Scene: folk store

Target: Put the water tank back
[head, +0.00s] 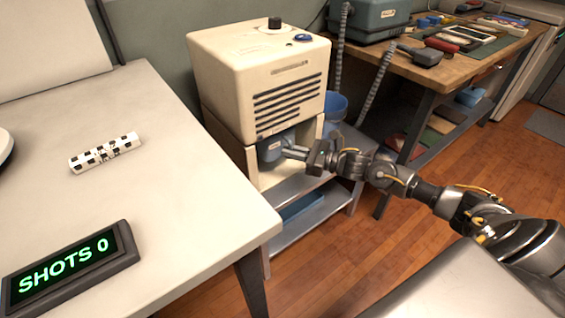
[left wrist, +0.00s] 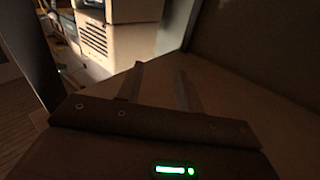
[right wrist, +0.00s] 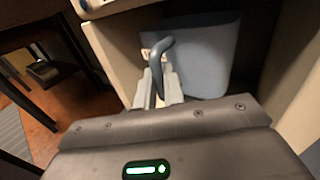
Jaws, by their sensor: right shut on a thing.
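The water tank (head: 269,151) is blue-grey and sits inside the open lower bay of the cream machine (head: 252,80). In the right wrist view the tank (right wrist: 208,62) stands between the bay's side walls, its curved darker handle (right wrist: 160,62) facing me. My right gripper (head: 293,152) reaches in from the right and is shut on that handle, its fingers (right wrist: 158,85) on either side of it. Whether the tank is fully seated at the back is hidden. My left gripper (left wrist: 158,85) is open and empty, seen only in the left wrist view.
The machine stands on a grey shelf unit (head: 315,215) between a white table (head: 165,180) and a wooden workbench (head: 455,65). A blue bucket (head: 336,105) is behind it on the right. A SHOTS 0 display (head: 70,265) and a checkered block (head: 105,152) lie on the white table.

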